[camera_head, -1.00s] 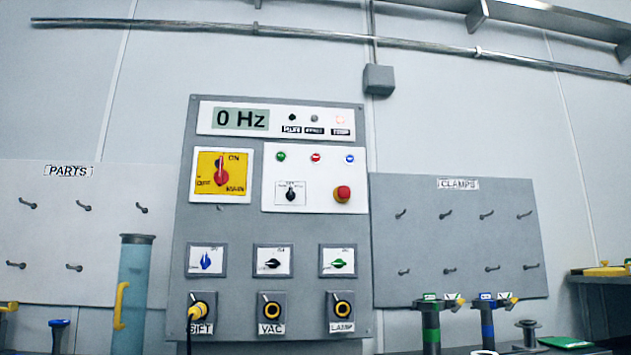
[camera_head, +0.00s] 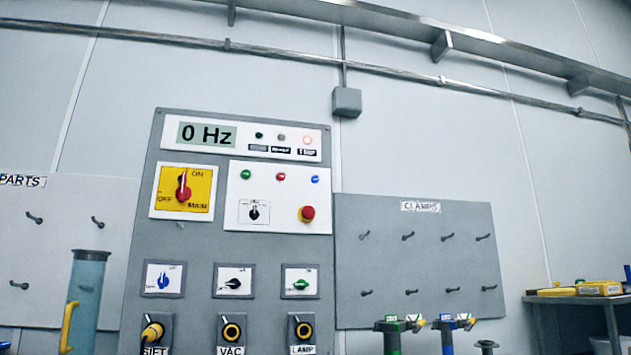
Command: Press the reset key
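A grey control panel (camera_head: 146,230) stands on the wall. Below are small green (camera_head: 246,174), red (camera_head: 281,177) and blue (camera_head: 315,179) round buttons in a row. No readable label tells which key is the reset key. A red mushroom button (camera_head: 307,213) and a black selector (camera_head: 254,213) sit under them. A red rotary main switch (camera_head: 183,188) on a yellow plate has its knob upright, towards ON. Neither gripper is in view.
Lower on the panel are blue, black and green knobs and sockets marked SIFT, VAC and LAMP; a yellow plug (camera_head: 152,332) is in SIFT. A clear blue cylinder (camera_head: 88,300) stands at left. A clamps board (camera_head: 420,270) and side table (camera_head: 590,299) are at right.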

